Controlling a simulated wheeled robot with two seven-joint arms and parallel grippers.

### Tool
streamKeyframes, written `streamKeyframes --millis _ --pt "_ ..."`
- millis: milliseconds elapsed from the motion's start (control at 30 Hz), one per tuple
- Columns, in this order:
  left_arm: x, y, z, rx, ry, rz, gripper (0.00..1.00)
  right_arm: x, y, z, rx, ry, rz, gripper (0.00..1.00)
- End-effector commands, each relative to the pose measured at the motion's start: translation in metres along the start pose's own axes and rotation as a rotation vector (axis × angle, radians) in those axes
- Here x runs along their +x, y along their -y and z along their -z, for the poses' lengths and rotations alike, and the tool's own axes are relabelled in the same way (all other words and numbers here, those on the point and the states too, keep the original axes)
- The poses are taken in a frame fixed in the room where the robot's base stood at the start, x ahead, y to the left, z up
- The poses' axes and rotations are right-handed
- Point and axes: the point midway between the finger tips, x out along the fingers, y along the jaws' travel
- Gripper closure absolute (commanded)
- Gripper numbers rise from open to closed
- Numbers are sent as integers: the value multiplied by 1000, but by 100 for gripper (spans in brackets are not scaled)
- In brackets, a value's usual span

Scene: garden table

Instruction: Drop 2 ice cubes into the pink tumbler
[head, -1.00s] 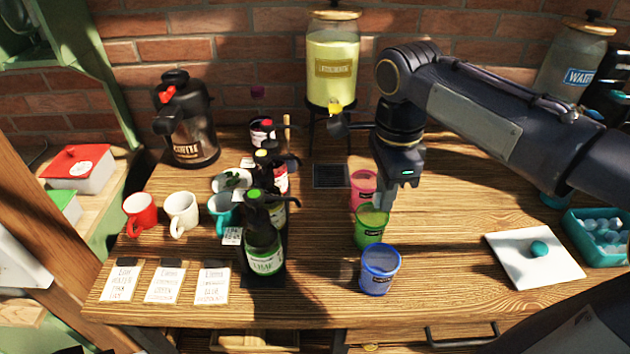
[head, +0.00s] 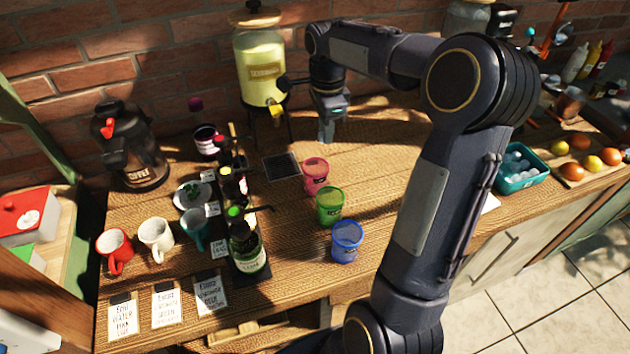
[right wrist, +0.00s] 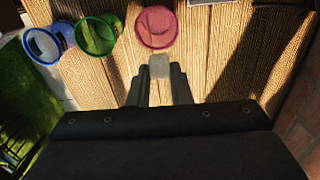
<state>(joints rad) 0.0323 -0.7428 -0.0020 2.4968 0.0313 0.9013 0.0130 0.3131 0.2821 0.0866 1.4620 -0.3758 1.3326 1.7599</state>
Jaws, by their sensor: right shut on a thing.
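The pink tumbler (head: 315,178) stands upright on the wooden table, behind the green and blue tumblers. My right gripper (head: 326,138) is above the table, beyond the pink tumbler in the head view. In the right wrist view its fingers (right wrist: 159,84) are shut on a pale ice cube (right wrist: 159,66). The cube appears just beside the open mouth of the pink tumbler (right wrist: 157,27), not over it. I see no cube clearly inside the tumbler. More ice cubes (head: 515,162) lie in a teal container (head: 524,182) at the right. My left gripper is not in view.
The green tumbler (head: 330,205) and blue tumbler (head: 346,241) stand in front of the pink one. A lemonade dispenser (head: 260,67) stands behind, left of my gripper. Bottles (head: 246,246) and mugs (head: 155,238) are at the left. My right arm hides part of the table.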

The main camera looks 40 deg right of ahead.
Motion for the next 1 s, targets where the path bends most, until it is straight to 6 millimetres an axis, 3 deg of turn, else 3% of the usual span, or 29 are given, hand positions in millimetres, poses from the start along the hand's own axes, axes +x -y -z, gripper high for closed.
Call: streamKeyframes --millis 33,200,533,567,733,1000 --pt "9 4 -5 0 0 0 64 13 0 0 0 0 -1 100" --pt "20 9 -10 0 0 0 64 27 0 0 0 0 0 100" --pt "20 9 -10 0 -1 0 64 28 0 0 0 0 1 100" --pt "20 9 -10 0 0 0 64 28 0 0 0 0 1 78" --pt "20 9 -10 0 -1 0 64 28 0 0 0 1 0 56" --pt "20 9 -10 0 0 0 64 27 0 0 0 0 1 56"
